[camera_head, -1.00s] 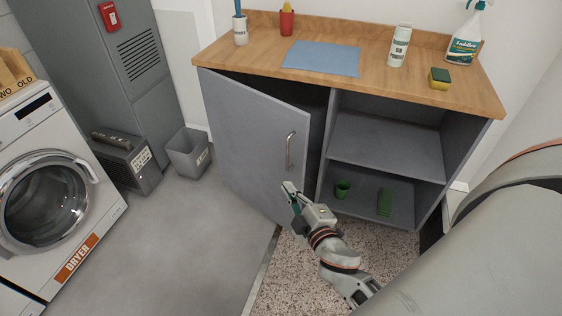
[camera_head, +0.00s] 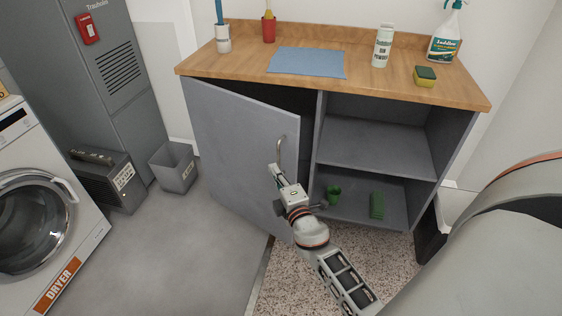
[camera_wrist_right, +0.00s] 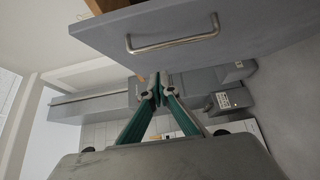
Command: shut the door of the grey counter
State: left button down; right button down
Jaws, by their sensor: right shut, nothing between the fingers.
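The grey counter (camera_head: 385,132) has a wooden top. Its grey door (camera_head: 235,140) stands partly open at the left, hinged on its left side, with a metal bar handle (camera_head: 281,150) near its free edge. The handle also shows in the right wrist view (camera_wrist_right: 172,42). My right gripper (camera_head: 273,170) is shut and empty, just below the handle in the head view; I cannot tell whether it touches the door. In the right wrist view its fingertips (camera_wrist_right: 158,92) are together, below the door's panel and handle. My left gripper is not in view.
The right compartment is open, with a green cup (camera_head: 333,192) and a green object (camera_head: 376,205) low inside. A grey bin (camera_head: 174,167) and a dryer (camera_head: 40,215) stand to the left. The floor before the door is clear. Bottles stand on the top.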

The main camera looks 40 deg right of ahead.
aim_at(298, 147)
jog(key=shift+w+d+f, duration=0.1)
jog(key=shift+w+d, duration=0.65)
jog(key=shift+d, duration=0.15)
jog(key=shift+w+d, duration=0.7)
jog(key=shift+d, duration=0.2)
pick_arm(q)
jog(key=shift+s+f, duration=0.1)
pick_arm(e)
jog(key=shift+d, duration=0.1)
